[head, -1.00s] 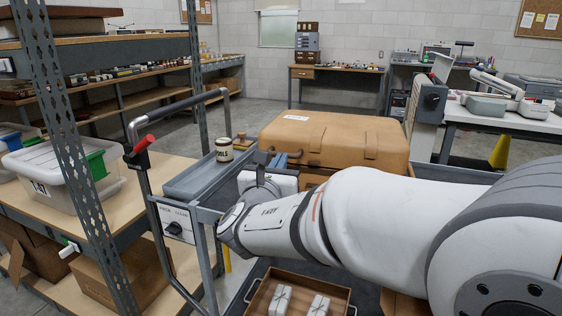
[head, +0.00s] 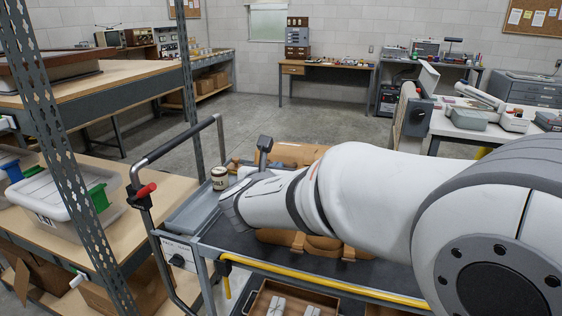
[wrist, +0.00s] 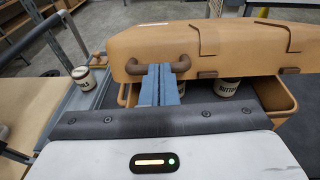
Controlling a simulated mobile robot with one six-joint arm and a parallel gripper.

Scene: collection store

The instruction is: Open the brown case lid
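The brown case stands on a dark cart top. In the wrist view its lid (wrist: 235,45) is raised, leaving a gap above the case body (wrist: 272,95). Labelled jars (wrist: 227,87) show inside the gap. My gripper (wrist: 158,70) has its blue fingers close together at the middle of the lid's brown handle (wrist: 181,66), and appears closed on it. In the head view my arm crosses in front of the case, hiding its middle and the fingers; part of the lid (head: 352,151) shows above the arm.
A cream jar (head: 219,178) stands in the grey tray (head: 192,212) at the cart's left; it also shows in the wrist view (wrist: 98,60). A wooden tray (head: 262,300) with white packets is low in front. A shelf post (head: 58,150) stands at left. Floor behind is clear.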

